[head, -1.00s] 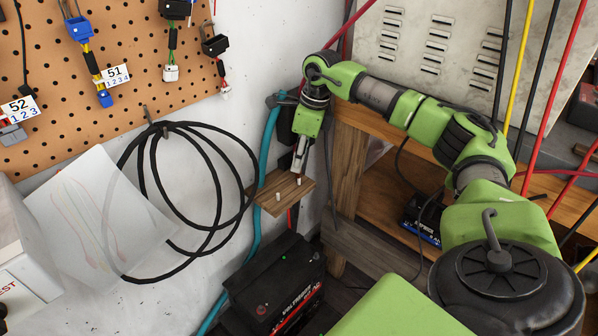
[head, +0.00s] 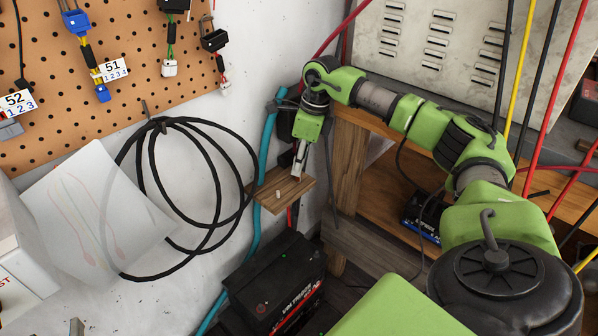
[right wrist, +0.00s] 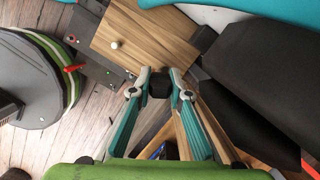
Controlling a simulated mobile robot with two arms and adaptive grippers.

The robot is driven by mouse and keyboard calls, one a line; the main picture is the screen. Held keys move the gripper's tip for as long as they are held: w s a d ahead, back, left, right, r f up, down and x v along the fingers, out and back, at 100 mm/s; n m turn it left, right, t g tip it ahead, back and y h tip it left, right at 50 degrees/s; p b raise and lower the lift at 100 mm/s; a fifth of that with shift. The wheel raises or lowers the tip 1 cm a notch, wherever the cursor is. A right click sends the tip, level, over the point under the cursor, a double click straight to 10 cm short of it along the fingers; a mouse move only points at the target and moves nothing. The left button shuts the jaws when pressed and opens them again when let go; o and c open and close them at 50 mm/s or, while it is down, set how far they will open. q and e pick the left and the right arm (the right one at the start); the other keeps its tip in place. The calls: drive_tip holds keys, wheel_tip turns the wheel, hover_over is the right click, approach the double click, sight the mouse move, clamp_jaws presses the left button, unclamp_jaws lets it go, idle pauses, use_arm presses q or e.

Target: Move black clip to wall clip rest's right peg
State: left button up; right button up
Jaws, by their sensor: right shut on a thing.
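The wall clip rest (head: 268,200) is a small wooden board on the wall; it also shows in the right wrist view (right wrist: 145,25). Its left peg (head: 278,193) is white and bare, and shows in the right wrist view (right wrist: 115,45). The right peg is hidden behind my right gripper (head: 298,174) in the head view. In the right wrist view my right gripper (right wrist: 160,86) is shut on the black clip (right wrist: 159,86), at the board's near edge. I cannot tell whether the clip touches the peg. My left gripper is not in view.
A black battery (head: 275,285) stands below the rest. A coiled black cable (head: 150,190) hangs on the wall to the left. A teal hose (head: 258,215) runs behind the board. A wooden bench (head: 348,165) stands close on the right.

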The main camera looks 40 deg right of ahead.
drive_tip(key=shift+f, duration=0.1)
drive_tip(key=o, duration=0.9)
drive_tip(key=shift+c, duration=0.2)
